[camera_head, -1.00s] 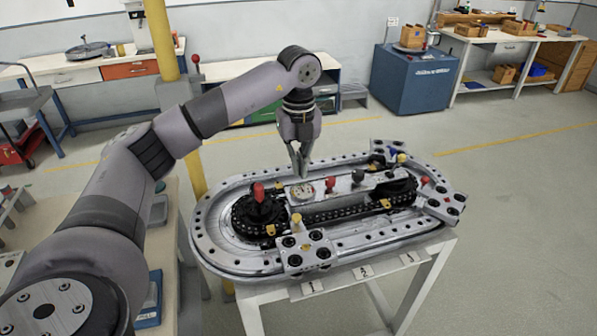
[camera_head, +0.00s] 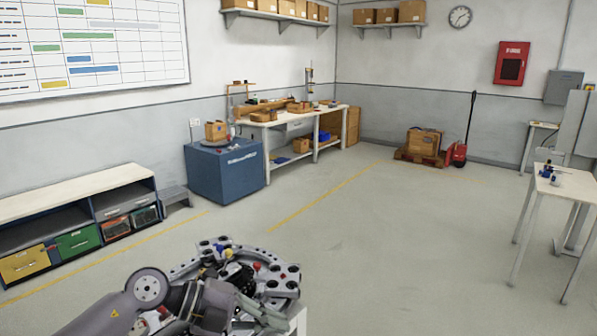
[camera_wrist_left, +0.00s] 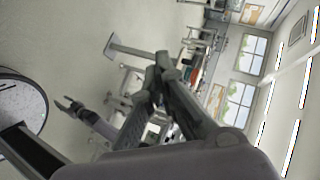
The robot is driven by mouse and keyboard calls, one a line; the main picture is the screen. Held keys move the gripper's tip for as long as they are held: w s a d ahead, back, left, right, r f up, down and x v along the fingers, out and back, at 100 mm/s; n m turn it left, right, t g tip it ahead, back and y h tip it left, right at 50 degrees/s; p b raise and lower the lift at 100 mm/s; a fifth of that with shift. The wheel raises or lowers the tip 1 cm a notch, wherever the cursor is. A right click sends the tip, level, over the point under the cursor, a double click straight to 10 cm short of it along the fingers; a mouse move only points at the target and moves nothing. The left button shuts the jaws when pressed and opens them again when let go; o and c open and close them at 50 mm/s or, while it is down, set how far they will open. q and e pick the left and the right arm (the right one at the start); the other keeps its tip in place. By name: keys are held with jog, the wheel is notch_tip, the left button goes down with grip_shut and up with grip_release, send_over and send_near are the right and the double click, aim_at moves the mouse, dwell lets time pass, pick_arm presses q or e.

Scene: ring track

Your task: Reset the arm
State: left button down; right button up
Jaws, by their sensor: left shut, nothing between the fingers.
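The ring track (camera_head: 186,266) shows partly at the bottom of the head view, with dark knobs and a red knob on its near part. My left arm lies across its near side, and the picture's lower edge cuts it off. My left gripper (camera_head: 268,316) shows only in part there, low in front of the track. In the left wrist view its two dark fingers (camera_wrist_left: 163,62) meet at the tips with nothing between them. A small grey limb with a forked tip (camera_wrist_left: 68,105) shows beyond them. It may be my right arm, but I cannot tell.
A low cabinet (camera_head: 78,205) with coloured bins stands at the left. A blue cabinet (camera_head: 225,172) and a workbench (camera_head: 290,121) stand along the back. A small white table (camera_head: 560,186) is at the right. The floor between is clear.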

pick_arm(q)
jog(key=d+r+n+t+h, duration=0.4)
jog(key=r+n+t+h, duration=0.25)
jog(key=r, duration=0.25)
jog(key=w+a+f+n+t+y, duration=0.1)
jog(key=a+f+n+t+y, duration=0.2)
jog(key=a+n+t+y, duration=0.4)
jog(key=w+a+f+n+t+y, duration=0.2)
jog(key=a+f+n+t+y, duration=0.25)
jog(key=n+y, duration=0.4)
jog(key=s+a+f+n+g+y, duration=0.4)
jog(key=s+a+f+n, duration=0.15)
jog(key=f, duration=0.35)
jog(key=s+a+f+n+g, duration=0.1)
jog(key=s+a+f+g, duration=0.1)
jog(key=s+f+g, duration=0.7)
jog(key=s+a+f+n+g, duration=0.1)
jog(key=s+f+g, duration=0.2)
jog(key=s+f, duration=0.7)
jog(key=s+f+g, duration=0.1)
jog(key=s+f, duration=0.2)
jog(key=f, duration=0.9)
jog(key=s+f, duration=0.3)
jog(key=f, duration=0.9)
jog(key=s+a+f+g, duration=0.1)
jog(key=s+a+f, duration=0.1)
jog(key=s+f, duration=1.4)
jog(key=shift+s+a+m+g+b, duration=0.2)
jog(key=shift+a+m+g+b, duration=0.1)
jog(key=shift+a+m+b, duration=0.15)
